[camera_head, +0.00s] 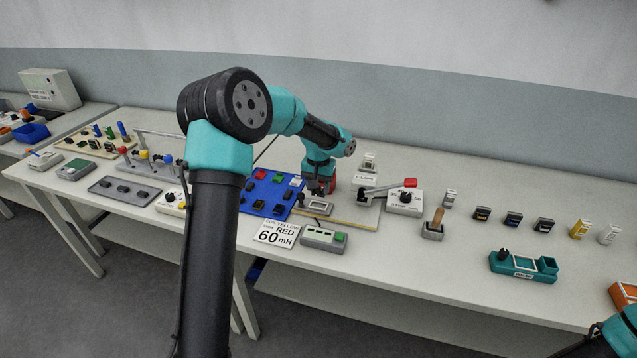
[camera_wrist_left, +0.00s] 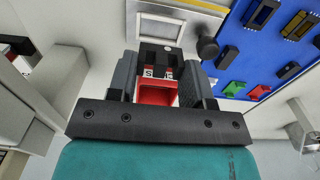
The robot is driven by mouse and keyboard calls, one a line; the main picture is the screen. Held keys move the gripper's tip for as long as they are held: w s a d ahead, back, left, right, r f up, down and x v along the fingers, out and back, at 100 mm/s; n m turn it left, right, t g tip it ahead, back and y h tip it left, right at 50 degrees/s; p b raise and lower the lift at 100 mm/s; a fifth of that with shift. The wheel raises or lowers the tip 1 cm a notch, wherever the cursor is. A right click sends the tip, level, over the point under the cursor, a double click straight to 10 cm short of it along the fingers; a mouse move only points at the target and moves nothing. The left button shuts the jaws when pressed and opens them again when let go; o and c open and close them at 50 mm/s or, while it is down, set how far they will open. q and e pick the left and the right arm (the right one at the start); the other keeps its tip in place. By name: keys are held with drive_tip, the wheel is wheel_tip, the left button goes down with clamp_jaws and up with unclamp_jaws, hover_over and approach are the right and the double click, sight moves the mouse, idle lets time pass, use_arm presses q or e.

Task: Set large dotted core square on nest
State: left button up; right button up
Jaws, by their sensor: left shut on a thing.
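My left gripper (camera_head: 318,188) is low over the beige board, behind a small grey framed box (camera_head: 318,208). In the left wrist view my gripper (camera_wrist_left: 160,75) is shut on a core (camera_wrist_left: 157,92) with a red body and a black upper part. A small white dot and white label patches with letters show on it. The grey box with its pale window (camera_wrist_left: 160,28) lies just beyond the core's black end. I cannot tell which part is the nest, or whether the core touches anything beneath. My right gripper is out of view.
A blue board (camera_head: 268,194) with several parts lies left of the gripper. A lever fixture with a red handle (camera_head: 410,183) stands to the right.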

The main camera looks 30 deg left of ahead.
use_arm(q)
drive_tip(key=shift+f, duration=2.35)
drive_tip(key=shift+f, duration=0.1)
drive_tip(key=o, duration=1)
wheel_tip(320, 180, up, 18)
drive_tip(key=shift+f, duration=0.25)
